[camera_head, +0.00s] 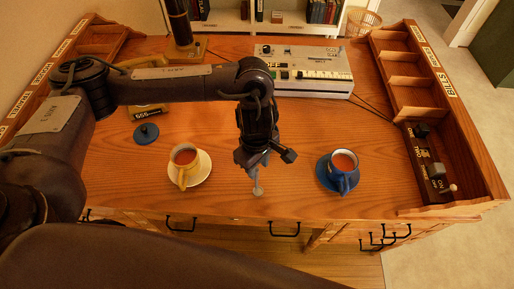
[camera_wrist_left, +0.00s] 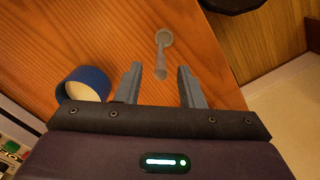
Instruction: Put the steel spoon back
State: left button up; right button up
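The steel spoon (camera_head: 257,190) lies on the desk near its front edge, between the two cups. Its bowl is toward the front edge; the handle runs back under my left gripper (camera_head: 265,160). In the left wrist view the spoon (camera_wrist_left: 162,52) lies ahead, its handle end between the fingers of my left gripper (camera_wrist_left: 160,78). The fingers are apart and touch nothing that I can see. My right gripper does not show.
A yellow cup on a pale saucer (camera_head: 203,174) stands left, a blue cup (camera_head: 344,170) on a blue saucer right. A pale machine (camera_head: 305,68) stands behind. Divided trays line both sides; the right one (camera_head: 409,82) holds small switches. A blue lid (camera_head: 146,133) lies left.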

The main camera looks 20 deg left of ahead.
pick_arm(q)
notch_tip(320, 180, up, 7)
jog(key=shift+a+f, duration=0.1)
jog(key=shift+a, duration=0.05)
jog(key=shift+r, duration=0.6)
